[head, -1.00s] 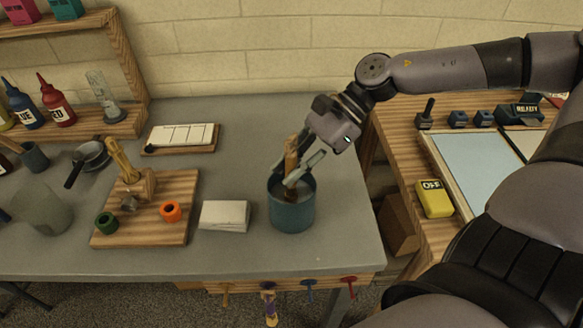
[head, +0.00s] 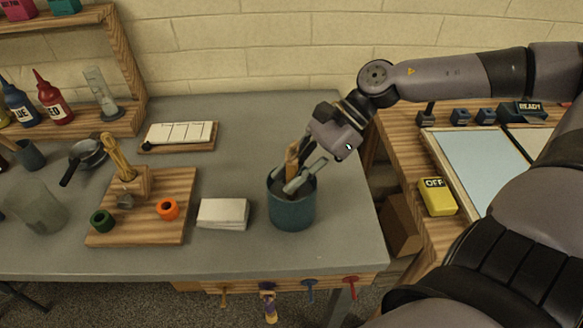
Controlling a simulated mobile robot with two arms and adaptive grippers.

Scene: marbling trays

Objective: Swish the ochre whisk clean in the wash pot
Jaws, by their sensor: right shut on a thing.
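The blue-grey wash pot (head: 291,211) stands upright near the right end of the grey table. My right gripper (head: 298,172) is just over its mouth, with its fingertips at about rim level. It is shut on the ochre whisk (head: 291,158), whose tan handle slants up between the fingers. The whisk's lower end is inside the pot and hidden by the fingers and the pot wall. My left gripper is not in view.
A stack of white sheets (head: 222,213) lies left of the pot. A wooden board (head: 137,234) holds green and orange rings and a stand of ochre tools. Coloured hooks line the front edge, one holding a purple-banded whisk (head: 268,302). A yellow "OFF" box (head: 437,197) is right.

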